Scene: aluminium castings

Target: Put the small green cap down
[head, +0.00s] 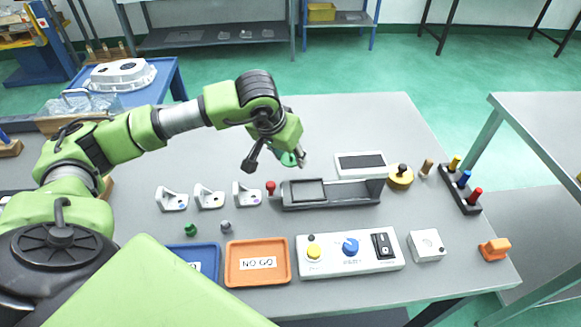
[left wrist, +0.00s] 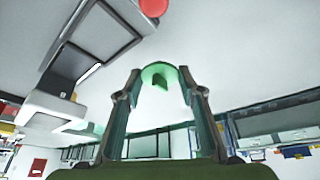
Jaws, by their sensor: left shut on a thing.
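The small green cap (left wrist: 160,75) is between the fingertips of my left gripper in the left wrist view. In the head view, part of the cap (head: 289,159) shows beside a finger. My left gripper (head: 277,161) is shut on it and is over the grey table (head: 330,120), behind the grey fixture. I cannot tell the exact gap between cap and table. The left gripper also shows in the left wrist view (left wrist: 160,90). My right gripper is in neither view.
The grey fixture (head: 331,205), a red knob (head: 270,187) and white brackets (head: 209,199) stand in front of the gripper. A small green piece (head: 191,230) and an orange NO GO tray (head: 232,277) are nearer. The table's back middle is clear.

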